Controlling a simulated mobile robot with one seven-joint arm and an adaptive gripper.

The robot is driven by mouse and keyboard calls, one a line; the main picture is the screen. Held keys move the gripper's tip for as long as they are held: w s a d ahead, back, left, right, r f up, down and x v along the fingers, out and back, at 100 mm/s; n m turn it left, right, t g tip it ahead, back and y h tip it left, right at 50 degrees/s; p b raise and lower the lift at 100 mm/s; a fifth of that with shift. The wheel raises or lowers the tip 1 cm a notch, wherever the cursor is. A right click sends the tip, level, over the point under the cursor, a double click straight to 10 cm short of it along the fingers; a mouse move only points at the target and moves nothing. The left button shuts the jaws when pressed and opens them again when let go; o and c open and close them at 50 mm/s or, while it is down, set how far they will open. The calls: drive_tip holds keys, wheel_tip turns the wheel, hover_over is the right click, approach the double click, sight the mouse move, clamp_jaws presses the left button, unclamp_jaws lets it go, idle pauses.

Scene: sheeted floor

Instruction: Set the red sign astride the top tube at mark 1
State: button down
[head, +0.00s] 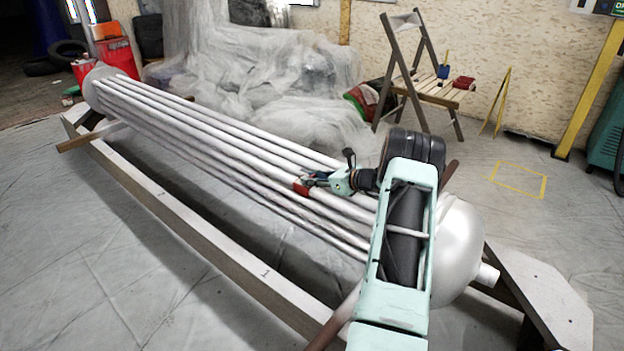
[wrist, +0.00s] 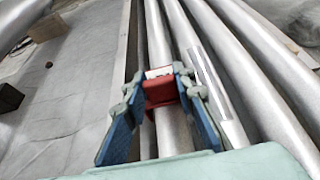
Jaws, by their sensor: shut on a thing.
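My gripper (head: 312,181) is shut on the small red sign (head: 301,189), at the right part of the bundle of grey tubes. In the wrist view the red sign (wrist: 162,92) sits between the blue finger pads, with a white patch at its far edge. It lies across one tube (wrist: 172,130), which shows both beyond and on the near side of it. I cannot tell whether the sign rests on the tube or hovers just above it. A small dark mark (head: 265,273) shows on the front wooden beam; its figure is too small to read surely.
The tubes end in a rounded grey cap (head: 458,250) at right. A wooden beam (head: 190,222) runs along the front. A folding chair (head: 440,92) holding small red and blue things stands behind. Plastic-covered bulk (head: 250,75) fills the back; floor in front is clear.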

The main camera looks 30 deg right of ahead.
drive_tip(key=c, duration=1.5)
unclamp_jaws()
